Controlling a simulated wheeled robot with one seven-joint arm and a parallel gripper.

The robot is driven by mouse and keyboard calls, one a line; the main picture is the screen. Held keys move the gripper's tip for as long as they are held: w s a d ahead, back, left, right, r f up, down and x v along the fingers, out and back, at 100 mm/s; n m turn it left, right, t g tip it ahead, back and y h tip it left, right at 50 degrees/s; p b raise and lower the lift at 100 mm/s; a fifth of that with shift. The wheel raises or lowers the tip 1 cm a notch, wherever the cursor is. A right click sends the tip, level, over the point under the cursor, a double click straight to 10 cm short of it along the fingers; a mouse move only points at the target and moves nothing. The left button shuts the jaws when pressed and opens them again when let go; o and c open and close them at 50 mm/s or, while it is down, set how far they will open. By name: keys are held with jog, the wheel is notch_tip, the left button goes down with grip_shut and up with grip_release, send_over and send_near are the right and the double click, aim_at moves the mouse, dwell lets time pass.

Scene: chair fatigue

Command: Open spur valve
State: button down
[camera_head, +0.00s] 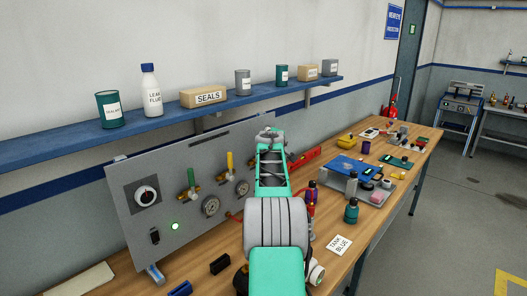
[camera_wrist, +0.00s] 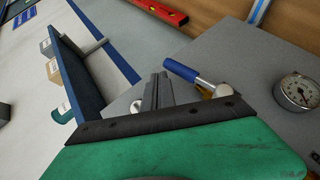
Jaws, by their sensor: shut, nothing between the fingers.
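A grey panel (camera_head: 130,205) stands on the bench and carries valves on its face. One valve has an upright green lever (camera_head: 191,178) and another has an upright yellow lever (camera_head: 230,163). A third valve with a blue lever (camera_wrist: 180,70) on a brass body shows in the wrist view; my arm hides it in the head view. No label tells which one is the spur valve. My gripper (camera_wrist: 158,88) is shut and empty, beside the blue lever; I cannot tell whether they touch. It also shows in the head view (camera_head: 268,134), near the panel's top right.
Gauges (camera_head: 211,207) sit between the valves; one shows in the wrist view (camera_wrist: 297,92). A blue shelf (camera_head: 165,124) with bottles and boxes overhangs the panel. A red level (camera_head: 306,157) lies behind my arm. Tools and containers crowd the bench's right half.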

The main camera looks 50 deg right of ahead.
jog(key=shift+d+f+b, duration=0.35)
jog(key=shift+d+f, duration=0.15)
jog(key=shift+f, duration=0.25)
jog(key=r+p, duration=0.3)
jog(key=w+r+p, duration=0.1)
jog(key=r, duration=0.1)
jog(key=shift+r, duration=0.2)
jog(key=s+r+b, duration=0.3)
jog(key=s+r, duration=0.2)
jog(key=r, duration=0.1)
jog(key=shift+s+r, duration=0.4)
jog(key=shift+d, duration=0.1)
